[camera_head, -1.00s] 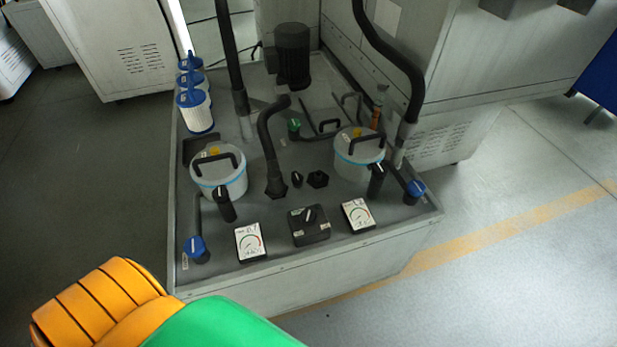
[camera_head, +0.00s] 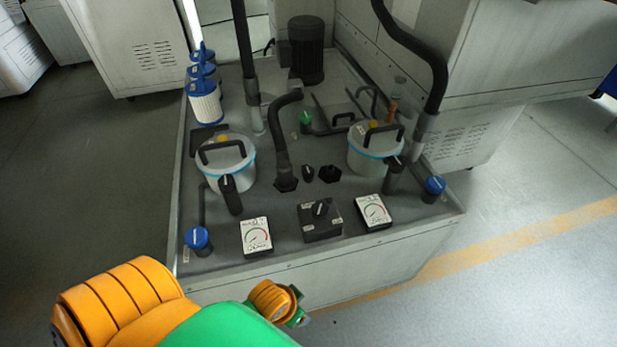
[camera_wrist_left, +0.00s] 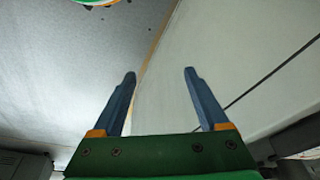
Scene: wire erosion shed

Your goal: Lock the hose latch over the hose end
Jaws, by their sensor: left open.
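A black hose (camera_head: 279,125) stands on the grey unit's top, with its upper end bent over to the right. Its foot sits in a dark collar (camera_head: 286,184). A dark hexagonal fitting (camera_head: 330,174) and a small dark knob (camera_head: 307,173) are just right of it. I cannot tell which part is the latch. My left arm enters at the bottom left of the head view, in front of the unit and well short of the hose. My left gripper (camera_wrist_left: 160,73) is open and empty in the left wrist view, pointing along a pale panel and the floor. My right gripper is not in view.
Two white canisters (camera_head: 226,172) (camera_head: 368,160) with black handles flank the hose. Gauges (camera_head: 256,237) (camera_head: 373,212), a dark switch box (camera_head: 320,222) and blue-topped valves (camera_head: 197,241) (camera_head: 433,188) line the front. A dark motor (camera_head: 306,50) stands behind. The floor at right is clear.

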